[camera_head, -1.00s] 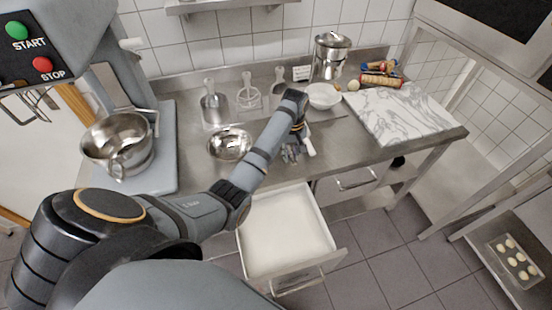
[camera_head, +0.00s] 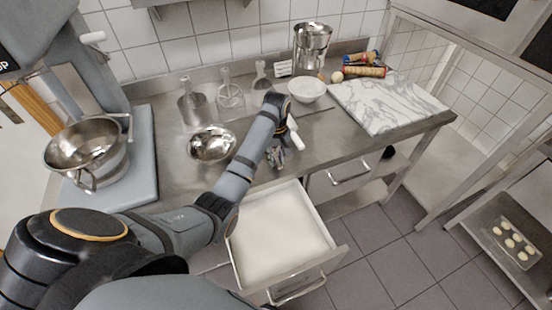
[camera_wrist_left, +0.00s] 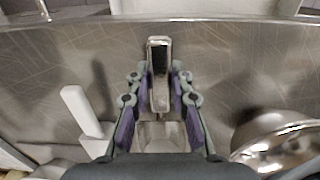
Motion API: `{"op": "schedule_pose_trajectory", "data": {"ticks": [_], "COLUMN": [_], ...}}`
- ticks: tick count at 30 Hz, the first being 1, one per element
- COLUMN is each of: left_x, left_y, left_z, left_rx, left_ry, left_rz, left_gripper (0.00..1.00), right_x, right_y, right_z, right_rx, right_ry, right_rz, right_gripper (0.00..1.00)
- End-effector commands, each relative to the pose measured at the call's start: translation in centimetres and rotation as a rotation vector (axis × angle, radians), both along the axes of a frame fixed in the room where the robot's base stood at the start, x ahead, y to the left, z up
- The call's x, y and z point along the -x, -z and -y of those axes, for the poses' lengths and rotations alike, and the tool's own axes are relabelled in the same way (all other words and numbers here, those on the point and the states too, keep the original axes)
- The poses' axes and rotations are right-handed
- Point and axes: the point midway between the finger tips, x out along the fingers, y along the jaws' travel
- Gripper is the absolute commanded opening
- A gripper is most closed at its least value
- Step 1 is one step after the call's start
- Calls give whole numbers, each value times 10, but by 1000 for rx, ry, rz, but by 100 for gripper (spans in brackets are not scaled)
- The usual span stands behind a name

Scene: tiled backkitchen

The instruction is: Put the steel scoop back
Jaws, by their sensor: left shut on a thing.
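My left gripper (camera_head: 276,157) is low over the front part of the steel counter, right of the steel bowl (camera_head: 211,146). In the left wrist view its fingers (camera_wrist_left: 160,104) are shut on a shiny metal piece (camera_wrist_left: 159,52), which looks like the steel scoop's handle. A pale, shiny part shows between the finger bases there. The rest of the scoop is hidden by the gripper, and I cannot tell whether it touches the counter. My right gripper is not in view.
An open drawer (camera_head: 331,238) with a white interior juts out below the gripper. Upright tools (camera_head: 192,106) stand along the back wall. A white bowl (camera_head: 307,90), a marble board (camera_head: 388,102) and a mixer bowl (camera_head: 88,150) are around. A white handle (camera_wrist_left: 78,108) lies close by the gripper.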

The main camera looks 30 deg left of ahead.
Motion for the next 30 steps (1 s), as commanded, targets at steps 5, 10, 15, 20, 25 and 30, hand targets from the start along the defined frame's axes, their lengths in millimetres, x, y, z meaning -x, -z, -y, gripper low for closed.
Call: {"op": "schedule_pose_trajectory", "data": {"ticks": [5,10,15,20,25,30], "left_x": [0,0,0,-1,-1,0], "left_y": [3,3,3,-9,-60,-97], "left_z": [0,0,0,0,0,-1], "left_rx": [-1,-1,-1,-1,-1,-1], "left_ry": [0,0,0,0,0,0], "left_rz": [-1,-1,-1,3,1,-1], "left_gripper": [32,44,44,44,44,44], "right_x": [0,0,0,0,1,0], "right_y": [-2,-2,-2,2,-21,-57], "right_z": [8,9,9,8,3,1], "right_rx": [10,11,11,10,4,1], "right_ry": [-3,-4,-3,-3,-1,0], "right_rz": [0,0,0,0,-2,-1], "right_gripper": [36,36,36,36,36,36]}}
